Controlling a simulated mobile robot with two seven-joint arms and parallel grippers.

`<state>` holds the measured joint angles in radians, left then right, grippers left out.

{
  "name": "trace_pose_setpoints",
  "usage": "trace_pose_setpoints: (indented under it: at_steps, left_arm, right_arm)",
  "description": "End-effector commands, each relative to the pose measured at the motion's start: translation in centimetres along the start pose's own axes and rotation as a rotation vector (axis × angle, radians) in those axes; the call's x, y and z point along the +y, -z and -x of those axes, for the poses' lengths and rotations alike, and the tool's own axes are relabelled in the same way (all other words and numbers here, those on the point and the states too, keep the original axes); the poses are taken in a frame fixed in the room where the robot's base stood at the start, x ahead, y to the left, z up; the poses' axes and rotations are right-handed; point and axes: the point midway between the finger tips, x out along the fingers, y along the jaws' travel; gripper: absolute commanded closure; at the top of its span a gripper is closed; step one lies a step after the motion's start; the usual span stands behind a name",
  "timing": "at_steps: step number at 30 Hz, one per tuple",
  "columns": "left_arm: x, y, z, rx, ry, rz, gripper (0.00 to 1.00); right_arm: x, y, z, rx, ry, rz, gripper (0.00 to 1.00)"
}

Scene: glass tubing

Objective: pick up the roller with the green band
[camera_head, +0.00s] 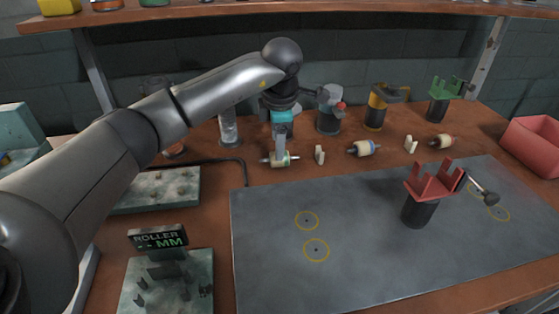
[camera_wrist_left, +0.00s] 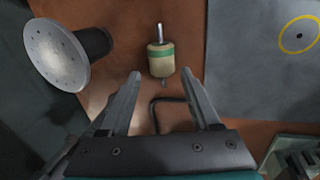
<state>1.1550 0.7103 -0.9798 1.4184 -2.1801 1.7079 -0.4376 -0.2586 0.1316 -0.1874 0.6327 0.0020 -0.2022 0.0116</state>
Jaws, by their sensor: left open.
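The roller with the green band (camera_head: 272,161) lies on the brown bench, left of the other rollers. In the left wrist view this cream roller (camera_wrist_left: 161,62) shows a green edge and a metal pin at its far end. My left gripper (camera_head: 281,150) is over it, pointing down. In the left wrist view the fingers (camera_wrist_left: 161,76) are open, with the roller in line with the gap and just beyond the tips. Whether the fingers are level with the roller is hard to tell. My right gripper is out of view.
A blue-banded roller (camera_head: 364,149) and a red-banded roller (camera_head: 442,141) lie to the right, with small cream blocks (camera_head: 319,154) between. A perforated disc (camera_wrist_left: 57,54) stands close left. The grey mat (camera_head: 350,270) bears a red forked stand (camera_head: 432,184); its front is clear.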

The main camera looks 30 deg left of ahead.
Motion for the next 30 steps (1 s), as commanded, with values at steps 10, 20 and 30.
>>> trace_pose_setpoints:
  at_steps: [10, 20, 30]
  left_arm:
    - [-0.4, 0.5, -4.8, 0.002, 0.001, 0.001, 0.37]
    - [-0.3, 0.4, -4.8, 0.000, 0.000, 0.000, 0.48]
    - [-0.3, 0.4, -4.7, 0.000, 0.000, 0.000, 0.86]
  right_arm:
    - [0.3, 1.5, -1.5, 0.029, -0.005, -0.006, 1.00]
    - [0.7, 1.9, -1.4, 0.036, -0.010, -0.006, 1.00]
    - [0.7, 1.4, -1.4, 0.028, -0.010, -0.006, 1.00]
